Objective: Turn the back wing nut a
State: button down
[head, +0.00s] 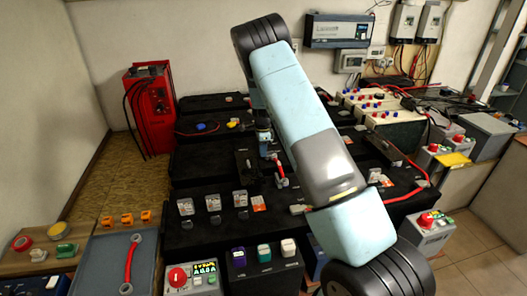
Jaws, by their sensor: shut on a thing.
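My gripper (265,153) is at the middle of the black battery bench, small in the head view and partly behind my pale blue arm. It points down at the top of a black battery unit (243,166). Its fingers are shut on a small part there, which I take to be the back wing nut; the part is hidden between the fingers. A short red link with a pale end (281,174) lies just in front of the gripper. I cannot make out the wing nut's shape or angle.
A red charger (149,108) stands at the left by the wall. Several small clear packs stand along the bench's front edge. A grey tray (105,262) holds a red cable (131,262) at the front left. A battery bank (372,112) with red and blue caps stands at the back right.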

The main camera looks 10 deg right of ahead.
jog(key=c, duration=1.2)
grip_release()
jog(key=shift+o, duration=0.2)
notch_tip(320, 180, up, 14)
jog(key=shift+f, duration=0.15)
jog(key=s+d+r+n+t+y, duration=0.15)
jog(key=s+r+n, duration=0.65)
jog(key=s+r, duration=1.4)
jog(key=s+r+n+t+h, duration=0.1)
jog(key=s+r+n+t, duration=0.3)
jog(key=s, duration=2.3)
jog(key=shift+s+d+n, duration=0.15)
jog(key=shift+d+n, duration=0.25)
jog(key=shift+n, duration=2.7)
